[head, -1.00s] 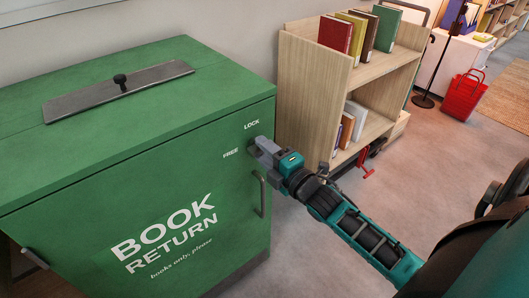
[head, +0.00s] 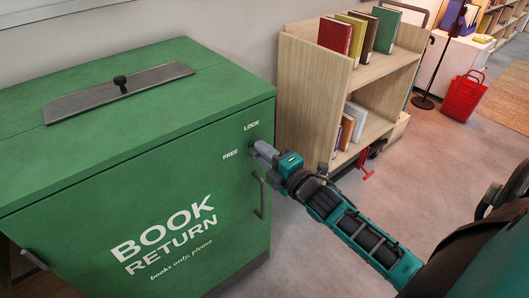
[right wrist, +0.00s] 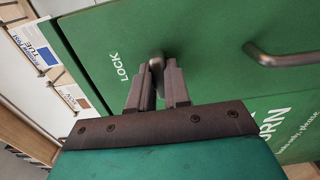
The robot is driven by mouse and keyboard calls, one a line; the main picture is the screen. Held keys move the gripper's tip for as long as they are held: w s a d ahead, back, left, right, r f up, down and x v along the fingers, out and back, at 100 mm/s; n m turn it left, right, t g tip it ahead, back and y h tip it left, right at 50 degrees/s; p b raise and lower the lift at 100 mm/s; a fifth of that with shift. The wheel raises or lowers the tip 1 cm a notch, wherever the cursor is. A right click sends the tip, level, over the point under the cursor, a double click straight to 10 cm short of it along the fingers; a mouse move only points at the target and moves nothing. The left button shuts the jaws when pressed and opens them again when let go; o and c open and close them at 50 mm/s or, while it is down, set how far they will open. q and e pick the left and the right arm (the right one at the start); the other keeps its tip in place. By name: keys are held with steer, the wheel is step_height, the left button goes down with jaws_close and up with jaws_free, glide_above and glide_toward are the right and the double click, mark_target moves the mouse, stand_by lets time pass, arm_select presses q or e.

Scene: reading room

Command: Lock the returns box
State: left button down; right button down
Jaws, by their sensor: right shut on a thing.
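The returns box (head: 90,170) is a green cabinet marked BOOK RETURN, at the left of the head view. Its front has the labels FREE (head: 230,154) and LOCK (head: 251,126) around a small grey turn knob (right wrist: 157,66) near the upper right corner. My right gripper (head: 258,149) is at that corner, shut on the knob. In the right wrist view the fingers (right wrist: 157,82) close on it from both sides, with the LOCK label close beside it. The fingers hide much of the knob, and I cannot tell its exact angle. My left gripper is not in view.
A bar handle (head: 262,196) is just below my right gripper on the box's front. A wooden book cart (head: 315,95) stands right behind the gripper. A red basket (head: 462,97) is farther back.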

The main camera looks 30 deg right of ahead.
arm_select(q)
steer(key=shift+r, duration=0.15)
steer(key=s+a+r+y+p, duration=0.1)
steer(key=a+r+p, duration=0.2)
steer(key=p, duration=0.6)
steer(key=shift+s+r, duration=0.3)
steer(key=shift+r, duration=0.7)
arm_select(e)
steer(key=shift+w+r+m, duration=0.1)
steer(key=shift+r+m, duration=0.05)
steer(key=shift+m, duration=8.75)
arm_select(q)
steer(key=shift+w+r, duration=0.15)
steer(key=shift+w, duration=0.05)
arm_select(e)
steer(key=c, duration=1.1)
jaws_free()
